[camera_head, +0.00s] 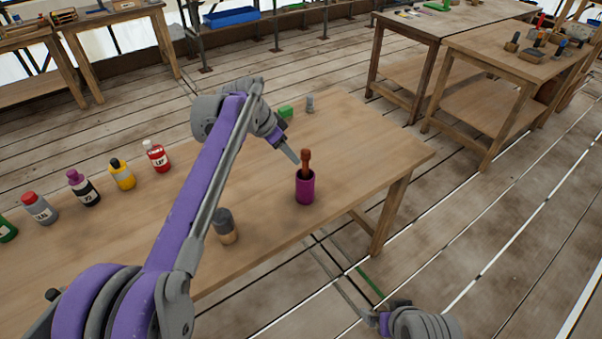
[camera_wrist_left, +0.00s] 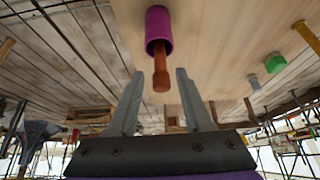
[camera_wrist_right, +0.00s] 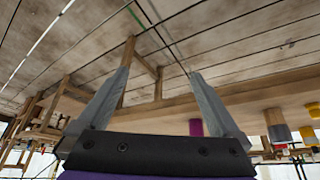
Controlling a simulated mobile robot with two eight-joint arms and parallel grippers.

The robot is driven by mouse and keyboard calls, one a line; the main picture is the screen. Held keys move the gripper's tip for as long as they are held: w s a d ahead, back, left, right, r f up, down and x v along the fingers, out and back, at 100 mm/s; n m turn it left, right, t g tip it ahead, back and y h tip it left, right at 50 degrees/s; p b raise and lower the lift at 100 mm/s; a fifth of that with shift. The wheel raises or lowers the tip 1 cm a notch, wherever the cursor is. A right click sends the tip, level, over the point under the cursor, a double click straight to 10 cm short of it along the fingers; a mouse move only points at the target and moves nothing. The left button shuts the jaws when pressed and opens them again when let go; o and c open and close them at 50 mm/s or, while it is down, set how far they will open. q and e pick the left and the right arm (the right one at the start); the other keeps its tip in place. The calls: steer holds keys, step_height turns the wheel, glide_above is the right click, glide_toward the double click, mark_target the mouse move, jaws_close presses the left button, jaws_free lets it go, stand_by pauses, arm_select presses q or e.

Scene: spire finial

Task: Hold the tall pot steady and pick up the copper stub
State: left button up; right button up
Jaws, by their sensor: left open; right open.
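The tall pot (camera_head: 305,188) is a magenta cylinder standing upright near the table's front edge. The copper stub (camera_head: 305,162), a reddish-brown peg with a wider head, sticks up out of its mouth; its lower end is hidden inside. My left gripper (camera_wrist_left: 160,74) is open and empty, just left of the stub in the head view. In the left wrist view the stub's head (camera_wrist_left: 161,84) shows between its fingers, but I cannot tell any contact. My right gripper (camera_wrist_right: 160,74) is open and empty, off the table's front edge, with the pot (camera_wrist_right: 196,127) beyond it.
A grey-topped wooden cylinder (camera_head: 225,227) stands left of the pot. A green block (camera_head: 286,112) and a small grey cylinder (camera_head: 310,103) stand behind it. Several labelled bottles (camera_head: 122,175) line the left. The tabletop (camera_head: 375,150) right of the pot is clear.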

steer(key=w+a+r+t, duration=0.1)
steer(key=w+a+t, duration=0.15)
steer(key=w, duration=0.85)
steer(key=n+t+y, duration=0.3)
steer(key=t+y, duration=0.2)
steer(key=t, duration=0.5)
glide_toward(307, 194)
steer(key=x, duration=0.2)
steer(key=shift+w+f+g, duration=0.15)
steer(key=shift+w+g, duration=0.1)
steer(key=shift+w, duration=0.05)
steer(key=x, duration=1)
steer(key=shift+w, duration=0.35)
